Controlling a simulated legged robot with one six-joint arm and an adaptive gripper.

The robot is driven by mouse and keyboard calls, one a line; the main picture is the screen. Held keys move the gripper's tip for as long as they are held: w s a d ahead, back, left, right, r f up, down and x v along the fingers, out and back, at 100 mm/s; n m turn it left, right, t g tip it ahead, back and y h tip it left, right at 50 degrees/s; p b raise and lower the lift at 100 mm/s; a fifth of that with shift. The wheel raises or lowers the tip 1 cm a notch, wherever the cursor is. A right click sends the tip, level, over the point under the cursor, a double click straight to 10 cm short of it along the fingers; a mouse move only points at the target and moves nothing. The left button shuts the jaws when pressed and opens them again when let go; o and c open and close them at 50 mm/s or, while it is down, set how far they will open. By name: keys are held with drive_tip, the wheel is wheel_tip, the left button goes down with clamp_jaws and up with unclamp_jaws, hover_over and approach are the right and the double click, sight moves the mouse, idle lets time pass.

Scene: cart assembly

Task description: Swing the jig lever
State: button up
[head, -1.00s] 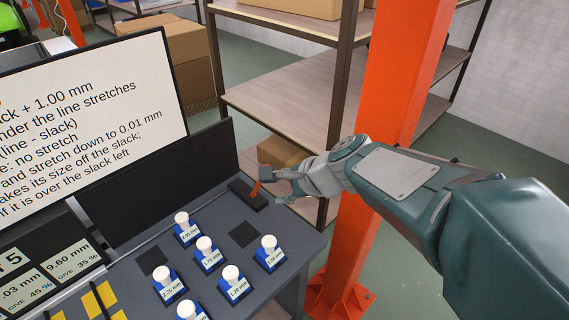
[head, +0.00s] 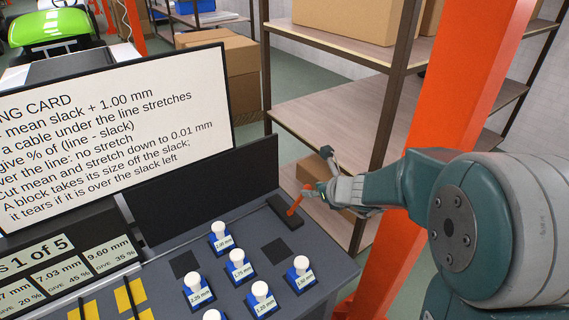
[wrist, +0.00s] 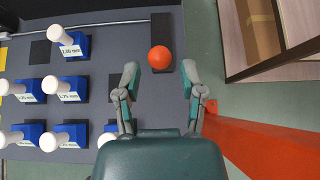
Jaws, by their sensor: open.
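The jig lever (head: 295,206) is a short orange handle standing on a dark base plate (head: 284,212) at the back right corner of the grey bench. In the wrist view its round orange knob (wrist: 159,57) shows from its end, over the dark base plate. My gripper (head: 318,175) is close beside the lever on its right in the head view. In the wrist view my gripper (wrist: 158,78) is open, with one finger on each side of the knob's line and the knob just beyond the fingertips.
Several blue blocks with white knobs, such as one marked 2.00 mm (head: 220,238), stand left of the lever. A black panel (head: 205,200) and a text card (head: 110,130) rise behind. An orange post (head: 465,90) and shelving (head: 335,115) stand beyond the bench's right edge.

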drive_tip(key=shift+x, duration=1.2)
drive_tip(key=c, duration=0.6)
drive_tip(key=shift+w+a+r, duration=0.3)
drive_tip(key=shift+w+a, duration=0.2)
drive_tip(key=shift+w, duration=0.2)
drive_tip(key=shift+w+a+r, duration=0.25)
drive_tip(key=shift+w+a, duration=0.2)
drive_tip(key=shift+w, duration=0.25)
drive_tip(key=shift+w+a+r, duration=0.3)
drive_tip(key=shift+w+a, duration=0.2)
drive_tip(key=shift+w, duration=0.25)
drive_tip(key=shift+c, duration=0.2)
drive_tip(key=shift+w+a, duration=0.7)
drive_tip(key=shift+w, duration=0.35)
drive_tip(key=shift+w+a, duration=0.75)
drive_tip(key=shift+w, duration=0.35)
drive_tip(key=shift+w+a+f, duration=0.2)
drive_tip(key=shift+w+a, duration=0.2)
drive_tip(key=shift+w, duration=0.15)
drive_tip(key=shift+w+a+f, duration=0.15)
drive_tip(key=shift+w+a, duration=0.25)
drive_tip(key=shift+w, duration=0.2)
drive_tip(key=o, duration=0.9)
